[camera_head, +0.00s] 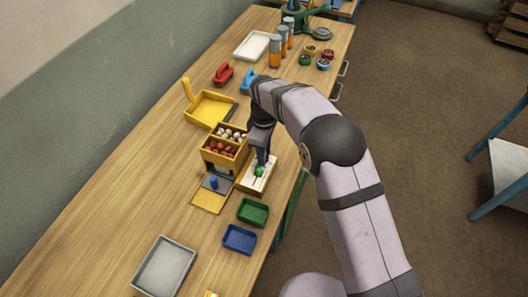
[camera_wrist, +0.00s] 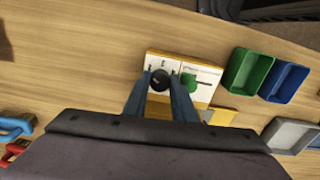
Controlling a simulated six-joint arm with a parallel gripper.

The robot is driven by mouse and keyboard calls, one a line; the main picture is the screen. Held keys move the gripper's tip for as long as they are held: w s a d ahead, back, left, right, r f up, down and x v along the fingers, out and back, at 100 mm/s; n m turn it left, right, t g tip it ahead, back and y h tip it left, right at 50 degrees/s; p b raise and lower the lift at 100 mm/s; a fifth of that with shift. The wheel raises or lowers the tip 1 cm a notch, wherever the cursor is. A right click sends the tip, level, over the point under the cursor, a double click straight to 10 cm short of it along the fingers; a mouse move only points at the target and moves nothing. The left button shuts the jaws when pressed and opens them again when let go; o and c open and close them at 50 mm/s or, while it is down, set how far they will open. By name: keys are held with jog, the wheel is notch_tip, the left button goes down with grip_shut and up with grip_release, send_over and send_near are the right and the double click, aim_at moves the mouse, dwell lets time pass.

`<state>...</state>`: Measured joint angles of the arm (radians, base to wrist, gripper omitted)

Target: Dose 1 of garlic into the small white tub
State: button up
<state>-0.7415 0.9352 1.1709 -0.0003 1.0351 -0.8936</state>
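A yellow two-bin dispenser (camera_head: 207,156) stands mid-table. Its back bin holds whitish, garlic-like pieces (camera_head: 230,134); its front bin holds red-brown ones (camera_head: 222,148). Beside it lies a white panel (camera_head: 250,183) with a green knob (camera_head: 259,171) and a black knob (camera_wrist: 160,80), both also on the panel in the wrist view (camera_wrist: 207,91). My gripper (camera_wrist: 160,76) is open, pointing down, one finger each side of the black knob; whether they touch it I cannot tell. A pale tray (camera_head: 164,267) sits at the near end; a small white tub is not clearly identifiable.
Green (camera_head: 253,211) and blue (camera_head: 239,239) trays lie near the panel. A yellow dustpan (camera_head: 209,108), red (camera_head: 223,75) and blue-handled (camera_head: 248,80) items, a white tray (camera_head: 251,46) and orange bottles (camera_head: 275,50) stand farther back. The table's left side is largely clear.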

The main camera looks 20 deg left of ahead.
jog(key=shift+m, duration=0.4)
jog(key=m+b, duration=0.1)
jog(key=m, duration=1)
jog(key=shift+r, duration=0.1)
dwell(0.6)
jog(key=o, duration=0.8)
jog(key=shift+c, duration=0.2)
jog(key=shift+r+b, duration=1.35)
jog(key=shift+r, duration=2.3)
